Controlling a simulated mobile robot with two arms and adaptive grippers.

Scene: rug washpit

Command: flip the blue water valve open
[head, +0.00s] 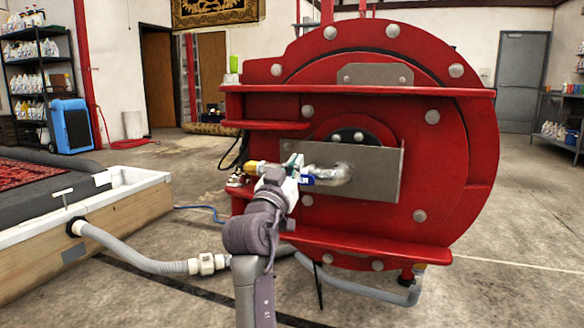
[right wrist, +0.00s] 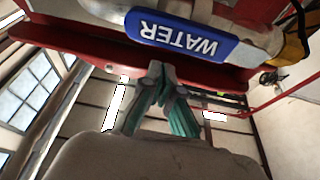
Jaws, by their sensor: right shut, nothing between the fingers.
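The blue water valve handle (head: 308,181), lettered WATER, sits at the pipe fitting on the front plate of the red round machine (head: 455,160). In the right wrist view the blue handle (right wrist: 183,37) crosses the top of the picture, its lettering upside down. My right gripper (head: 294,162) is at the handle's left end in the head view and hides part of it. In the right wrist view its fingertips (right wrist: 162,70) are together, empty, just below the handle. I cannot tell whether they touch it. My left gripper is not in view.
A silver elbow pipe (head: 336,173) and a yellow fitting (head: 262,168) flank the valve. Red shelves (head: 360,249) jut out below and above it. A grey hose (head: 135,262) runs along the floor from the wooden-sided wash pit (head: 125,217).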

